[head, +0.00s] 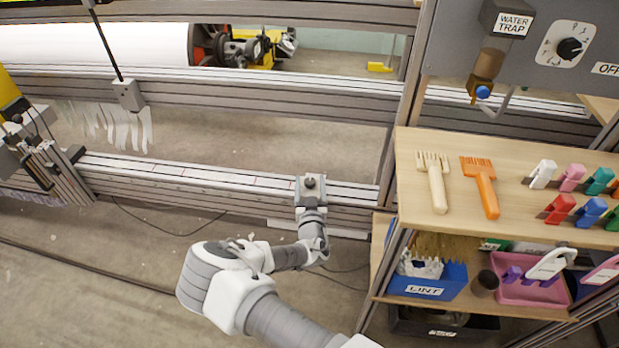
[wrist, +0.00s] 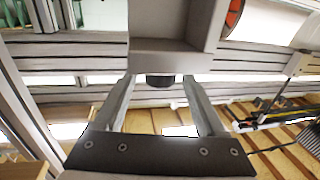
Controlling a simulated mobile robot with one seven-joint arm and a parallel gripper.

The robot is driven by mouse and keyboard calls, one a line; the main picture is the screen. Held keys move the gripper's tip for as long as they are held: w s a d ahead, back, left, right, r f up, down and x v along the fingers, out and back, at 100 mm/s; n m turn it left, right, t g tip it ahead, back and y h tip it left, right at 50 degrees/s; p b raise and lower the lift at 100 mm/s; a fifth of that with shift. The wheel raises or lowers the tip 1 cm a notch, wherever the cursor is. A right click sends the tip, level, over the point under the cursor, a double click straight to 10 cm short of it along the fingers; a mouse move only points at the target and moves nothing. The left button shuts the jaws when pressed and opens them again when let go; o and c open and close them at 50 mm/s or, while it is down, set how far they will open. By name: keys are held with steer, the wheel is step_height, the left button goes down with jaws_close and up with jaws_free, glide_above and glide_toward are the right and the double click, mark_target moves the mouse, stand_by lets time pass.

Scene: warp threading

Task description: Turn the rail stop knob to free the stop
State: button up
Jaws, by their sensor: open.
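The rail stop is a grey block (head: 310,188) on the front rail in the head view. It shows large at the top of the wrist view (wrist: 170,25), with a short dark knob (wrist: 160,80) sticking out of its lower edge. My gripper (wrist: 159,84) is open, with one finger on each side of the knob. I see a gap between each finger and the knob. In the head view my gripper (head: 312,207) is just in front of the block, and the knob is hidden there.
The front rail (head: 225,178) runs left from the stop. A wooden shelf (head: 455,222) with combs and coloured clips stands close on the right. Below it are a blue lint bin (head: 428,285) and a pink tray (head: 520,292).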

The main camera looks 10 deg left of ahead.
steer(key=shift+b+x, duration=0.4)
steer(key=shift+x, duration=1.6)
jaws_close()
